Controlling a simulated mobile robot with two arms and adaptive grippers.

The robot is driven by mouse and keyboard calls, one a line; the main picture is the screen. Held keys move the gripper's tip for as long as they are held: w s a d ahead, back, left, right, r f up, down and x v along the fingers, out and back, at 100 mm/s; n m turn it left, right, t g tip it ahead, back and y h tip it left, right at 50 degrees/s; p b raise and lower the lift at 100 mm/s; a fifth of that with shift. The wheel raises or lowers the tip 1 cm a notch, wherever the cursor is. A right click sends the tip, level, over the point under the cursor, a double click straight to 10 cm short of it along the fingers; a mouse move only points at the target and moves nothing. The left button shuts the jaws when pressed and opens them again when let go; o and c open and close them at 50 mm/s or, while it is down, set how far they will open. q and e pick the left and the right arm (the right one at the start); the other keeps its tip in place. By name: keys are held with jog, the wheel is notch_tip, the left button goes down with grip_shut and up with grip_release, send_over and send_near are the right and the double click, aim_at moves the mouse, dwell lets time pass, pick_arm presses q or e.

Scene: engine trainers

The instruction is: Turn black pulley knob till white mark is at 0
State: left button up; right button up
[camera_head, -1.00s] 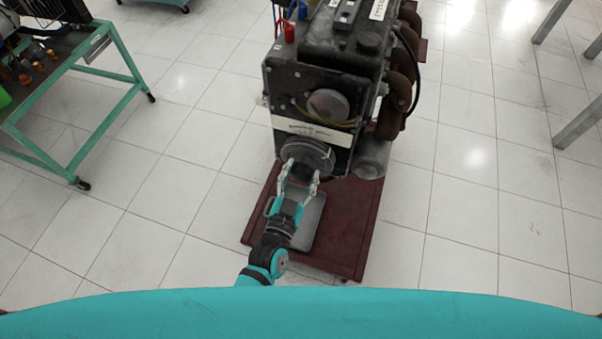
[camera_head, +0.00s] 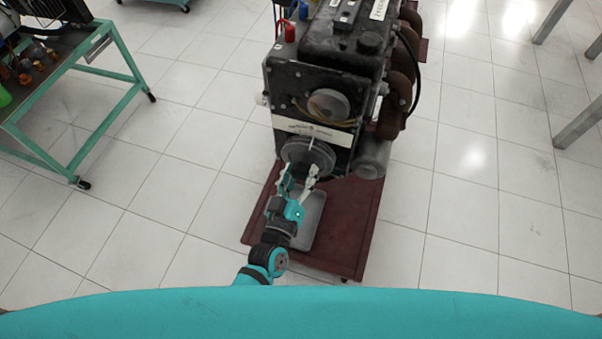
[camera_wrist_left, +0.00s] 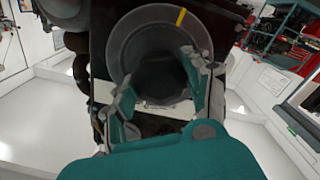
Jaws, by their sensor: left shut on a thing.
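The black pulley knob (camera_head: 310,154) is a round dark disc low on the front of the engine trainer (camera_head: 340,65). A small pale mark shows on its upper part in the head view. In the left wrist view, the pulley (camera_wrist_left: 128,42) has a short yellowish mark on its rim, at upper right. My left gripper (camera_head: 298,170) reaches the pulley from below in the head view, shut on its hub with one finger on either side. Its fingers (camera_wrist_left: 160,88) also show in the left wrist view. The 0 cannot be read. My right gripper is not in view.
A white label strip (camera_head: 290,126) with unreadable writing lies just above the pulley in the head view. The engine stands on a dark red base (camera_head: 345,235) with a grey tray (camera_head: 309,225). A green-framed cart (camera_head: 125,62) stands at left. Tiled floor (camera_head: 470,220) is clear at right.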

pick_arm(q)
jog(key=shift+n, duration=0.7)
jog(key=o, duration=1.2)
jog(key=v, duration=1.2)
